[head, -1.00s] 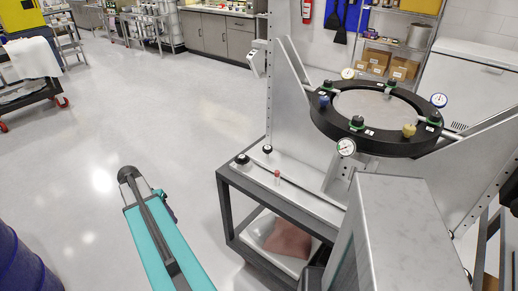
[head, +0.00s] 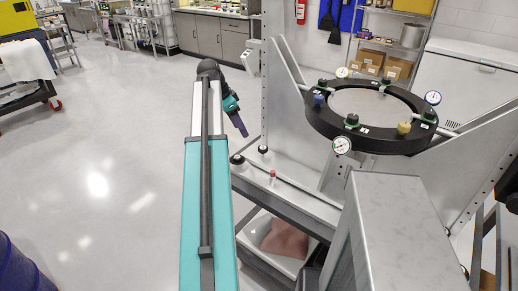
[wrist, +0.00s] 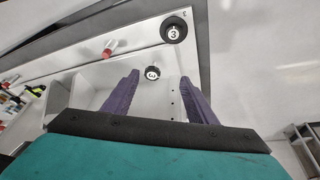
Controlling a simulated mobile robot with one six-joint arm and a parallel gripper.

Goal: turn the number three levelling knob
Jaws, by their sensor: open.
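In the head view this appears to be the front left knob (head: 237,159). In the head view my gripper (head: 239,125) hangs tilted down, above and left of the base.
A red-topped peg (head: 272,174) stands on the base right of the knobs. A tall grey upright (head: 275,90) rises behind them. The black ring (head: 375,136) with dial gauges and coloured knobs is to the right.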

